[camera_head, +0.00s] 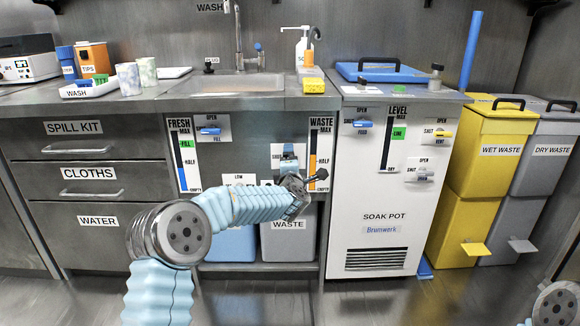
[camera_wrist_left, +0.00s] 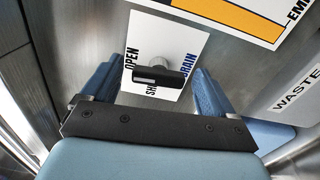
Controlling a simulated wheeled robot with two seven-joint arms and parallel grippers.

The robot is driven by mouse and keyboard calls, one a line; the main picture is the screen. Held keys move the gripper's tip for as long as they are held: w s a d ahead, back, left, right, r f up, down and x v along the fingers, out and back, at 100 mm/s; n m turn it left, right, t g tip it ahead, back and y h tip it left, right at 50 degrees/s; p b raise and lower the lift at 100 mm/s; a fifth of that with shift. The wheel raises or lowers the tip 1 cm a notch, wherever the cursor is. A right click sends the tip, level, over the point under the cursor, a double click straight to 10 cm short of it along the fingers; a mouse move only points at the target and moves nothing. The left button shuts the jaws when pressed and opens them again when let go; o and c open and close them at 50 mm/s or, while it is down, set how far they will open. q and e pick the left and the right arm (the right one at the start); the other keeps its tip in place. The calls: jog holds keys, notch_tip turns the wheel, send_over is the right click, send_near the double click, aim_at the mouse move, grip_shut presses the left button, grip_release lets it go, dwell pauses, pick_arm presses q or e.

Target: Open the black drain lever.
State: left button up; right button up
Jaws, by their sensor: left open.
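The black drain lever (camera_wrist_left: 158,75) shows in the left wrist view on a white plate (camera_wrist_left: 165,38) marked OPEN, SHUT and DRAIN. Its bar lies nearly level across the picture and partly covers the lettering. My left gripper (camera_wrist_left: 155,90) is open, with one blue finger on each side of the lever. I see a gap between the lever and each finger; how deep the fingers reach around it is unclear. In the head view my left gripper (camera_head: 291,168) is in front of the cabinet panel beside the waste gauge, and my arm hides much there. My right gripper is not in view.
The waste gauge (camera_head: 320,150) is just right of my left gripper in the head view. A waste container (camera_head: 287,245) and a blue container (camera_head: 230,243) stand below. The white soak pot (camera_head: 385,200) is to the right; the sink (camera_head: 235,85) is above.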

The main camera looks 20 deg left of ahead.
pick_arm(q)
jog(key=v, duration=1.3)
jog(key=shift+s+d, duration=0.15)
jog(key=shift+s, duration=0.2)
dwell(0.4)
